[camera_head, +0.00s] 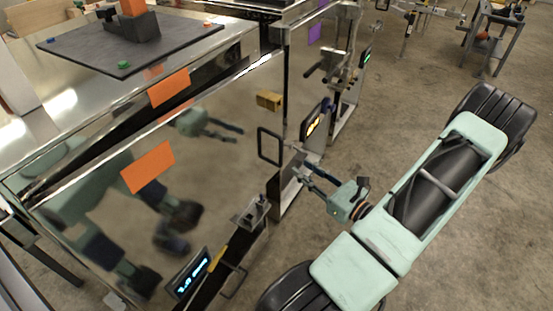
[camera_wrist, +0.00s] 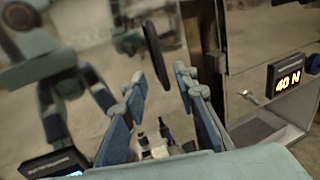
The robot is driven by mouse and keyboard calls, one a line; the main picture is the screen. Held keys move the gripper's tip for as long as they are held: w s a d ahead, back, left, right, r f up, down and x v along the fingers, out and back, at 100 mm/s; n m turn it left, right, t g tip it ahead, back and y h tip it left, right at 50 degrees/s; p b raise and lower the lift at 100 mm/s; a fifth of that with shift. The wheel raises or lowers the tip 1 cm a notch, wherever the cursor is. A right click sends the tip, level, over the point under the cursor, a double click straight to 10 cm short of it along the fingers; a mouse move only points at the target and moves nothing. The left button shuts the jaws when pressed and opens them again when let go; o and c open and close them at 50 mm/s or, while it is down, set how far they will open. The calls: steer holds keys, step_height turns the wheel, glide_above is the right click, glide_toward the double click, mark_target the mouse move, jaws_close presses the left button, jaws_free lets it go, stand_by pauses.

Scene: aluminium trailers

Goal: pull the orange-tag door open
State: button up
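The orange-tag door is a mirror-like metal panel (camera_head: 100,215) with an orange tag (camera_head: 148,167) on it, and it looks shut. Its black loop handle (camera_head: 269,146) stands out near the right edge. My gripper (camera_head: 303,172) is just right of and below the handle in the head view. In the wrist view my gripper (camera_wrist: 168,90) is open, its blue fingers apart. The dark handle bar (camera_wrist: 157,55) shows upright ahead, between the fingertips in the picture; I see no contact. How far it is in depth I cannot tell.
Another orange tag (camera_head: 169,88) is on the cabinet's upper edge. A brass-coloured block (camera_head: 269,100) is above the handle. An orange-lit display (camera_head: 313,124) reads 40 N in the wrist view (camera_wrist: 289,80). A blue-lit display (camera_head: 188,272) is low in front.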

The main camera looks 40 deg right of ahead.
mark_target(281, 163)
steer(key=w, duration=0.7)
steer(key=w+a, duration=0.1)
steer(key=w, duration=0.2)
steer(key=shift+w+a, duration=0.1)
steer(key=shift+w, duration=0.05)
steer(key=shift+c, duration=0.3)
jaws_close()
